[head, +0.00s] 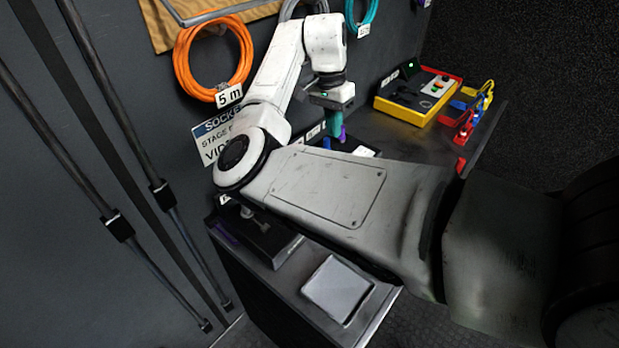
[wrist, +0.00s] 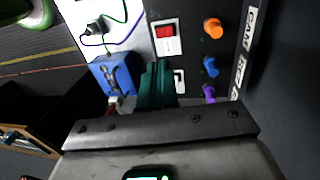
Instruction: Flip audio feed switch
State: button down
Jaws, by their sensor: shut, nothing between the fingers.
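My gripper (head: 333,128) points down over the equipment on the counter in the head view, its teal fingers together and empty. In the wrist view the shut fingers (wrist: 157,84) are over a dark panel. A red rocker switch (wrist: 168,38) in a white frame lies just beyond the fingertips. A smaller black-and-white switch (wrist: 179,80) sits close to the right of the fingers, and I cannot tell whether they touch it. No readable label shows which one is the audio feed switch. My arm hides much of the panel in the head view.
Orange (wrist: 213,28), blue (wrist: 210,67) and purple (wrist: 208,93) knobs line the panel's right side. A blue box (wrist: 115,73) is left of the fingers. A yellow-edged box (head: 418,95) stands farther along the counter. An orange cable coil (head: 213,58) hangs on the wall.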

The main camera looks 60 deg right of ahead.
jog(key=shift+w, duration=0.1)
jog(key=f+p, duration=0.1)
jog(key=f, duration=0.3)
jog(key=s+f, duration=0.1)
jog(key=f, duration=0.4)
jog(key=s+f+p, duration=0.1)
jog(key=f, duration=0.4)
jog(key=shift+s+a+p, duration=0.1)
jog(key=shift+a+p, duration=0.2)
jog(key=shift+p, duration=0.05)
